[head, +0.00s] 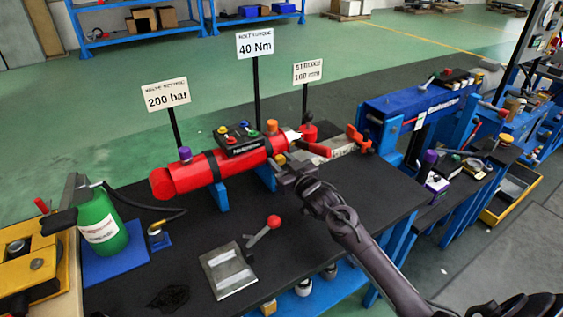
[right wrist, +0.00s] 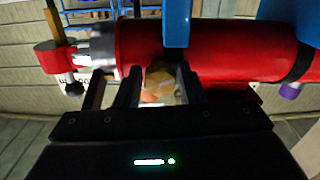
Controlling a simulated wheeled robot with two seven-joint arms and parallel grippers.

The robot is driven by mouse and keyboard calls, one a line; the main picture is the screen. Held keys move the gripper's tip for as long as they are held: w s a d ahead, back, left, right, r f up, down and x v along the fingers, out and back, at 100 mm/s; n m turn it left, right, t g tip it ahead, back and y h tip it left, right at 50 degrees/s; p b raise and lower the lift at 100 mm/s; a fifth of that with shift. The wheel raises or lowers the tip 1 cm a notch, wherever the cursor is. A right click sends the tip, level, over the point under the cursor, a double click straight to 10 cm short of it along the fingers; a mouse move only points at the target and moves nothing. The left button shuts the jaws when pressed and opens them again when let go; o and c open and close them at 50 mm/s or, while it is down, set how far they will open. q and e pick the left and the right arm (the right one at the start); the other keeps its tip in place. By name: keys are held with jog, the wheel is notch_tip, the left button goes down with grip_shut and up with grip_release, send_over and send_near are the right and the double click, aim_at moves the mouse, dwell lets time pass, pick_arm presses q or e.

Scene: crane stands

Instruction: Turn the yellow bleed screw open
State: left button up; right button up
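A red cylinder (head: 205,172) lies on blue supports on the dark bench; it also crosses the right wrist view (right wrist: 225,45). A black block on top carries several coloured knobs, among them a small yellow knob (head: 222,130). I cannot tell for sure that this is the bleed screw. An orange cap (head: 272,126) stands near the rod end, a purple cap (head: 185,154) near the other end. My right gripper (head: 284,171) is at the near side of the rod end. In the right wrist view its fingers (right wrist: 160,90) are apart, with a blurred orange-tan patch between them. My left gripper is out of view.
A green bottle (head: 101,222) stands left on a blue mat. A grey plate (head: 228,270) and a red-knobbed lever (head: 263,231) lie in front. Sign posts (head: 256,85) rise behind the cylinder. A blue machine (head: 420,105) stands right.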

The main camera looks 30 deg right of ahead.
jog(key=shift+o, duration=1.2)
jog(key=shift+s, duration=0.1)
jog(key=shift+s+f, duration=0.1)
jog(key=shift+s, duration=0.3)
jog(key=s, duration=0.6)
jog(key=shift+s+d+b, duration=0.3)
jog(key=shift+s+b, duration=0.05)
jog(key=shift+s, duration=0.05)
